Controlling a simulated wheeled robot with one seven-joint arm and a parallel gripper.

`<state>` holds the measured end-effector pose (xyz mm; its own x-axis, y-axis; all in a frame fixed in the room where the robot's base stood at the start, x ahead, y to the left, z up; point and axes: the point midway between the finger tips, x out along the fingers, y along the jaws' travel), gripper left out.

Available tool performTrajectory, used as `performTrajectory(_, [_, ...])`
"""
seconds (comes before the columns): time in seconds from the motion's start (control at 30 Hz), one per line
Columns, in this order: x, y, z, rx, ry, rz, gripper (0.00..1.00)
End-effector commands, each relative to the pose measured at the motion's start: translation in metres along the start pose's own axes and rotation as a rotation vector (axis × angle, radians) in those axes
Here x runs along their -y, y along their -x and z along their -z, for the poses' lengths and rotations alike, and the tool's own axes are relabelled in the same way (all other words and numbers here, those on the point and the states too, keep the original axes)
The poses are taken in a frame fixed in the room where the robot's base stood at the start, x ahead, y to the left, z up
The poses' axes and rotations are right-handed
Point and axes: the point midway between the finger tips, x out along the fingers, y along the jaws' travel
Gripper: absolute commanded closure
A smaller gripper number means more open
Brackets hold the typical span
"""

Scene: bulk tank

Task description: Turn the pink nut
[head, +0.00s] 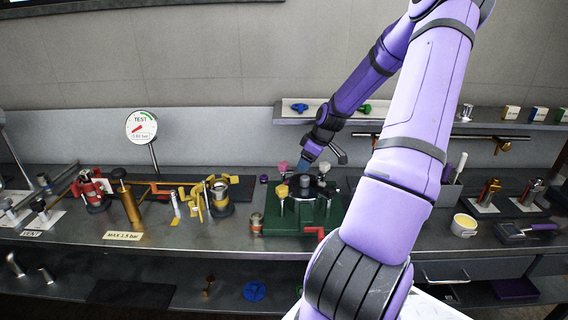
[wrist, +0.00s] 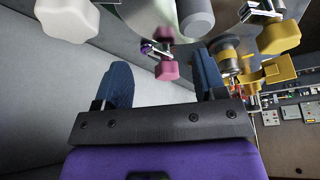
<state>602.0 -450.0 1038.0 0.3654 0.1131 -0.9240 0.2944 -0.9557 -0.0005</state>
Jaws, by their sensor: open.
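The pink nut (wrist: 166,68) shows in the wrist view ahead of my gripper, at the gap between the fingertips and with space on both sides. In the head view the pink nut (head: 283,166) sits at the back left of a green-based fixture (head: 272,228). My gripper (wrist: 162,68) is open, with one blue finger on each side of the gap. In the head view my gripper (head: 305,162) is just right of the pink nut, partly hidden by my wrist. I cannot tell whether a finger touches the nut.
A yellow nut (wrist: 279,38) is right of the gripper and a white nut (wrist: 67,18) is at upper left. A grey cylinder (wrist: 196,17) stands close by the pink nut. A gauge (head: 141,127) and a brass cylinder (head: 128,200) stand left on the bench. A shelf (head: 420,126) runs behind.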

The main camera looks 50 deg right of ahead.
Motion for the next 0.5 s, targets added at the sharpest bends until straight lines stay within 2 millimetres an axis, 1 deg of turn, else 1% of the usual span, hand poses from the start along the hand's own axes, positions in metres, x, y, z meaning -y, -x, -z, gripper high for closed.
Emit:
performTrajectory(0.03, [0.0, -0.004, 0.009, 0.0, 0.005, 0.001, 0.35])
performTrajectory(0.4, [0.0, -0.026, 0.062, 0.0, 0.003, 0.0, 0.35])
performTrajectory(0.47, [0.001, -0.029, 0.07, 0.0, 0.003, 0.0, 0.35])
performTrajectory(0.5, [0.001, -0.034, 0.07, 0.001, 0.002, 0.002, 0.35])
